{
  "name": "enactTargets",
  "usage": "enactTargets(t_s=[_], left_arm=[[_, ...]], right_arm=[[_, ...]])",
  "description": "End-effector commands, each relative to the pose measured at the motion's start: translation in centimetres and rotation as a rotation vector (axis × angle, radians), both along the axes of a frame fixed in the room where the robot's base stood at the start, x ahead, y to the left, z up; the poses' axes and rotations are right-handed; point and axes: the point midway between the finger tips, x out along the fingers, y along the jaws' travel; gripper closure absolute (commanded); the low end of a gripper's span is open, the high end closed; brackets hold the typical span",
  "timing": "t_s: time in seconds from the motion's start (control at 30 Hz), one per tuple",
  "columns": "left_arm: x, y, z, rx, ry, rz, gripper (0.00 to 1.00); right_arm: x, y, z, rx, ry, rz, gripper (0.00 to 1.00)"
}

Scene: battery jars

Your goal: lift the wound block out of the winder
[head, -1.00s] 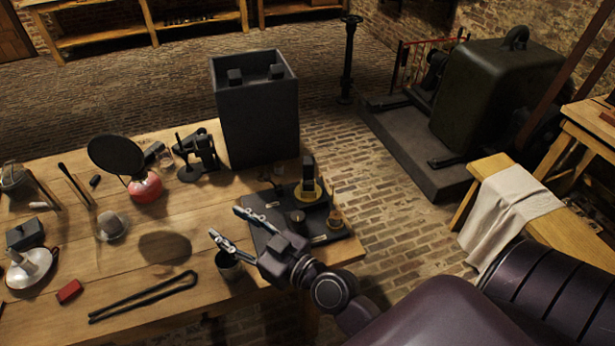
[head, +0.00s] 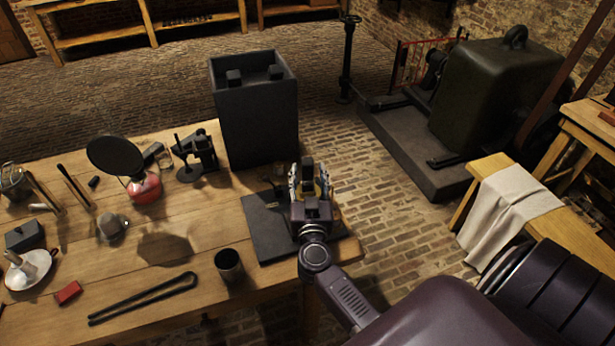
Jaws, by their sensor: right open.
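The dark upright block (head: 308,164) stands in a yellow holder on the dark winder board (head: 264,232) at the table's right end. My right gripper (head: 309,181) is at the block, with one pale finger on its left and one on its right. The jaws are open, and I cannot tell whether a finger touches the block. The gripper and wrist hide the block's lower front, most of the yellow holder and the small parts in front. My left gripper is not in view.
A tall dark open box (head: 257,125) stands close behind the board. A dark cup (head: 229,265) is left of my right wrist. A red burner (head: 144,187), a black stand (head: 196,155) and long black tongs (head: 145,297) lie further left. The table edge is close on the right.

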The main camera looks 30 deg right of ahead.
Motion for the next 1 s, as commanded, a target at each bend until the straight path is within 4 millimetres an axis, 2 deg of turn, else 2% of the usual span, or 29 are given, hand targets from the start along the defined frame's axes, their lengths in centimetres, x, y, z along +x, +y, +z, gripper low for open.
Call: enactTargets(t_s=[0.1,0.2,0.5,0.9,1.0], left_arm=[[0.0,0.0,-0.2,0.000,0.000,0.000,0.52],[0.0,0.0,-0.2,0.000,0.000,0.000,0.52],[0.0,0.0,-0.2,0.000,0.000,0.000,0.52],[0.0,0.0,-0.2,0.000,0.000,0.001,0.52],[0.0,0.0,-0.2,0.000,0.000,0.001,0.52]], right_arm=[[1.8,-1.0,-0.1,-0.002,-0.002,0.000,0.56],[2.7,-1.5,-0.2,-0.001,-0.002,0.000,0.56],[3.2,-1.8,-0.2,0.001,-0.002,0.001,0.56],[3.1,-1.8,-0.2,0.001,-0.002,0.001,0.99],[3.1,-1.8,-0.2,0.000,-0.001,0.001,1.00]])
